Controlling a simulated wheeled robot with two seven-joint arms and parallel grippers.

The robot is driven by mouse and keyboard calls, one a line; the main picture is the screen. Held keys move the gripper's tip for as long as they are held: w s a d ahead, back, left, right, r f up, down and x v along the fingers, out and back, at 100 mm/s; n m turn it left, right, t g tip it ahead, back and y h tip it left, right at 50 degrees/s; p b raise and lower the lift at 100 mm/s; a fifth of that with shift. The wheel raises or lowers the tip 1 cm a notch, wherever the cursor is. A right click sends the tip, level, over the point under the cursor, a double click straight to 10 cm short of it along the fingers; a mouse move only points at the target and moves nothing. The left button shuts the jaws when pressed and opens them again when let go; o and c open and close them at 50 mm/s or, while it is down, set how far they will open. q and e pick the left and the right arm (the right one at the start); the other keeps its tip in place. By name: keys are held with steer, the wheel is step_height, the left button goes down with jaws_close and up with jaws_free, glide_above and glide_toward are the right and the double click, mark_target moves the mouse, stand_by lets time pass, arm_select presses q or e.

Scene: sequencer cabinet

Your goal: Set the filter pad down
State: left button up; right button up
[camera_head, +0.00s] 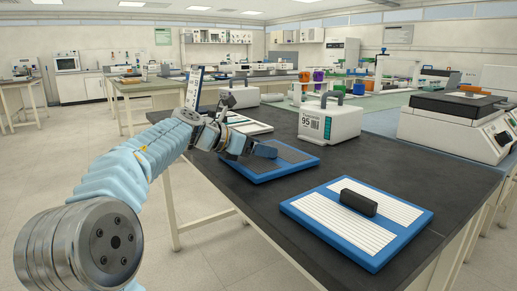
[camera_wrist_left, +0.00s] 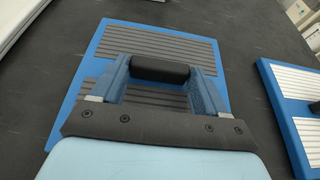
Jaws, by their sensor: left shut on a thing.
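The filter pad (camera_head: 287,158) is a blue-framed flat panel with dark grey ribs and a raised black handle block. In the left wrist view its ribbed panel (camera_wrist_left: 205,50) lies below the fingers. My left gripper (camera_head: 250,148) is shut on its black handle (camera_wrist_left: 160,68), with one finger on each side. The pad is level, at or very close to the dark bench top; I cannot tell whether it touches. The arm and fingers hide part of the pad's left side in the head view. My right gripper is not in view.
A second blue panel (camera_head: 425,213) with white ribs and a black handle lies nearer on the bench. A white box labelled 95 (camera_head: 331,118) stands behind. A large white machine (camera_head: 450,132) stands at the right. Bare dark bench (camera_head: 235,180) shows around the pad.

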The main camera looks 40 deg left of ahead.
arm_select(q)
steer(key=shift+f, duration=0.2)
steer(key=o, duration=1.1)
steer(key=shift+r, duration=0.1)
steer(key=shift+r, duration=0.2)
steer(key=v, duration=1.2)
